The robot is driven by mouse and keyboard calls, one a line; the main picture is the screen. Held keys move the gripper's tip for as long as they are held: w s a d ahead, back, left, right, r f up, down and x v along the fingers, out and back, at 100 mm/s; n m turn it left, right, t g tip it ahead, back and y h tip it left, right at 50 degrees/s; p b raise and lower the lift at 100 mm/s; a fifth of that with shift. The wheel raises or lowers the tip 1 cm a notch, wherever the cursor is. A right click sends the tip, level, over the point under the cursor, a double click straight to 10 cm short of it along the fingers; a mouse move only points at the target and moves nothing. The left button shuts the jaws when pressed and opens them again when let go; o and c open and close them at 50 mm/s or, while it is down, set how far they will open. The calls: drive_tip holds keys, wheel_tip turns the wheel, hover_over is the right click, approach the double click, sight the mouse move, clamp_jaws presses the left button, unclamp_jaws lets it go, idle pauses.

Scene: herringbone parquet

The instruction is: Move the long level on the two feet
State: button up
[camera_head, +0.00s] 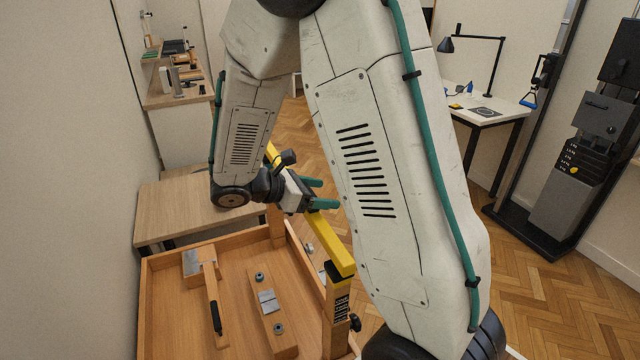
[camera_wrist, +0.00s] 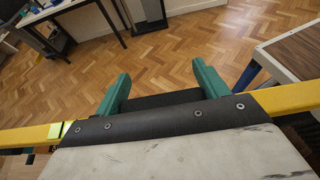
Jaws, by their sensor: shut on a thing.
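The long level is a yellow bar (camera_head: 328,236) running from behind my gripper toward the front. My gripper (camera_head: 322,193), with green fingers, is shut on the level around its middle. In the wrist view the level (camera_wrist: 288,98) crosses the whole picture beneath my gripper (camera_wrist: 160,84), with a bright green vial toward the left. One foot, a wooden upright (camera_head: 337,312) with a dark top and a side knob, stands under the level's near end; I cannot tell if they touch. Another wooden upright (camera_head: 276,221), perhaps the other foot, is partly hidden behind my gripper.
A white desk (camera_head: 500,108) with a lamp stands at the back right. Parquet floor lies clear between.

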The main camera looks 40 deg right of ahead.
drive_tip(key=shift+f, duration=0.3)
drive_tip(key=shift+f, duration=0.3)
idle(0.3)
drive_tip(key=o, duration=1.3)
drive_tip(key=shift+c, duration=0.2)
drive_tip(key=v, duration=0.8)
drive_tip(key=shift+d, duration=0.1)
